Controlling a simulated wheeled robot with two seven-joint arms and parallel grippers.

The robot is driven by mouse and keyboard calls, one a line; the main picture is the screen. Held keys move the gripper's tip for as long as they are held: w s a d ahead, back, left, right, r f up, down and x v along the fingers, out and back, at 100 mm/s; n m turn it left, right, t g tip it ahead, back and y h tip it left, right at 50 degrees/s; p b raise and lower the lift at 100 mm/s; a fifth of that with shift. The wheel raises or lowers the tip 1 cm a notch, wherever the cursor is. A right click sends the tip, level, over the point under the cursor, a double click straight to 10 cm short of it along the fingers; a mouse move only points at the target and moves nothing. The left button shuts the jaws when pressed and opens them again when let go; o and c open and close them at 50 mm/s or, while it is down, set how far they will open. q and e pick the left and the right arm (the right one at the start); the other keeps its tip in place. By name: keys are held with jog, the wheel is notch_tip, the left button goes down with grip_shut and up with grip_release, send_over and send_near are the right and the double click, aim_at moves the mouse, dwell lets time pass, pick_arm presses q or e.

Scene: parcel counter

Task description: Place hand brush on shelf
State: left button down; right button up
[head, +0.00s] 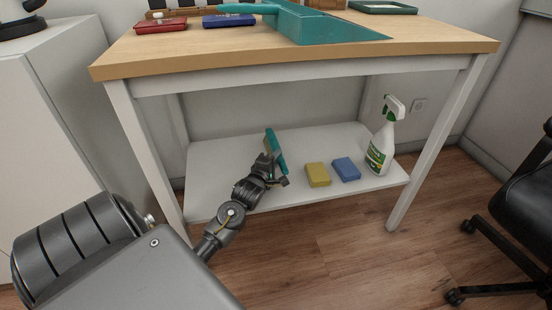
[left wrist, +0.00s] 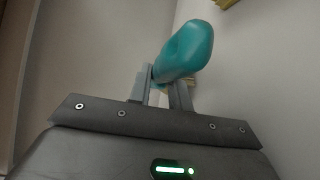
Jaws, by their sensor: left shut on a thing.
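The hand brush (head: 275,150) is teal. My left gripper (head: 274,170) is shut on it, over the left part of the white lower shelf (head: 225,172). The left wrist view shows the brush's rounded teal end (left wrist: 188,50) between the two fingers (left wrist: 163,90). The brush stands tilted in the head view; I cannot tell whether it touches the shelf. My right gripper is not in view.
A yellow sponge (head: 318,175), a blue sponge (head: 346,169) and a spray bottle (head: 381,148) stand on the shelf to the right. A teal dustpan (head: 325,27) lies on the wooden tabletop (head: 210,52) above. Table legs (head: 143,160) flank the shelf.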

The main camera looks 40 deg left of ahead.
pick_arm(q)
jog(key=shift+f, duration=0.65)
jog(key=c, duration=1.3)
grip_release()
jog(key=shift+s+f, duration=0.1)
jog(key=shift+f, duration=0.05)
jog(key=shift+o, duration=0.2)
